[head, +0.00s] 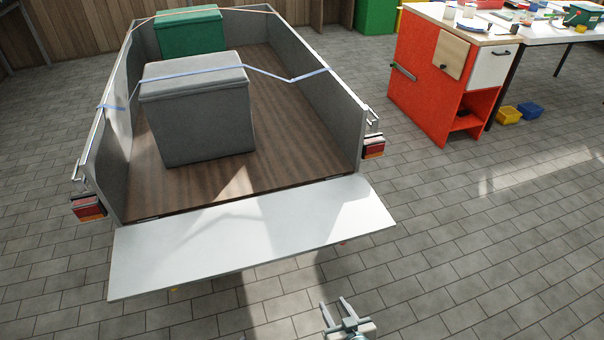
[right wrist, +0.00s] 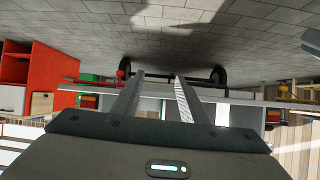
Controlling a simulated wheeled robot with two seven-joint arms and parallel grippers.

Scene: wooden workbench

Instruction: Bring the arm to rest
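My right gripper (head: 346,308) shows at the bottom of the head view, just in front of the lowered tailgate of a trailer. Its two fingers are apart with nothing between them. In the right wrist view the gripper (right wrist: 158,80) also shows its two fingers spread and empty, and the picture is upside down, with the trailer's rear and wheels beyond the fingertips. My left gripper is not in the head view.
The trailer's white tailgate (head: 250,240) is folded down. An orange cabinet (head: 425,90) and a cluttered workbench (head: 545,33) stand right. Paved floor (head: 470,250) lies free between.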

